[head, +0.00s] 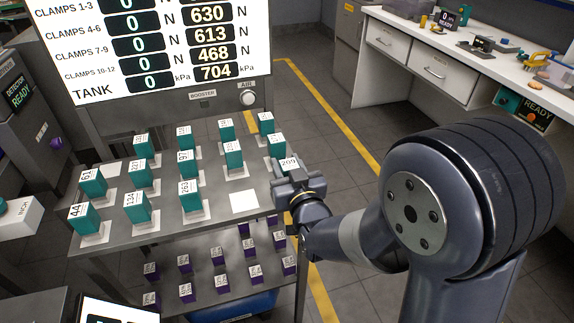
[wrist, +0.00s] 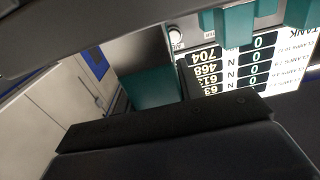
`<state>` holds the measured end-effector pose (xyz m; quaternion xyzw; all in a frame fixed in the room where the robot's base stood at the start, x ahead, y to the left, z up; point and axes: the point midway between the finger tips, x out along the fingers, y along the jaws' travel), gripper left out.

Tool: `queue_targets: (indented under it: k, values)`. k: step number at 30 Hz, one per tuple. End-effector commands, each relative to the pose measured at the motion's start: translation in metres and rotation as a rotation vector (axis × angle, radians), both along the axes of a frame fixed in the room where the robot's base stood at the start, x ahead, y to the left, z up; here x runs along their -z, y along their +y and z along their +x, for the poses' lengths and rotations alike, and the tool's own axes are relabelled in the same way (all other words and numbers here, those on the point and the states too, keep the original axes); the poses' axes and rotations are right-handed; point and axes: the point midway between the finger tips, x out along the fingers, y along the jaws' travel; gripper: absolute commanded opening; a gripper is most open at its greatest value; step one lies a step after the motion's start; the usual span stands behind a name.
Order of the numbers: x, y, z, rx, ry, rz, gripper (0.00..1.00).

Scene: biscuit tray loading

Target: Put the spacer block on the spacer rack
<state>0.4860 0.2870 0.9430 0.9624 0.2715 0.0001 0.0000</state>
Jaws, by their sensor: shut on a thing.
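My gripper (head: 291,184) is at the right edge of the rack's upper shelf (head: 160,228) in the head view. It is shut on a block whose white face reads 209 (head: 289,163). A teal block with a grey end (wrist: 152,88) shows beyond the dark jaw in the wrist view; this looks like the held one. Several teal numbered blocks stand upright on white pads on the shelf, such as 263 (head: 190,194) and 44 (head: 85,217). One bare white pad (head: 243,202) lies left of my gripper, another (head: 111,170) at the back left. The held block's lower part is hidden.
Several small purple blocks (head: 220,283) stand on the lower shelf. A display board (head: 150,45) rises behind the upper shelf. A white workbench (head: 440,70) stands at the back right. Yellow lines (head: 330,115) mark the open floor to the right.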

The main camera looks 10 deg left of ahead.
Motion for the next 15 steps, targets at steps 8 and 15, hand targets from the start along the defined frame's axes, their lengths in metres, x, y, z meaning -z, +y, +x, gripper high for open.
queue_targets:
  k: [8, 15]
  values:
    - [0.0023, 0.0001, 0.0001, 0.000, 0.000, 0.000, 0.44]
    - [0.0023, 0.0000, 0.0000, 0.000, 0.000, 0.000, 0.58]
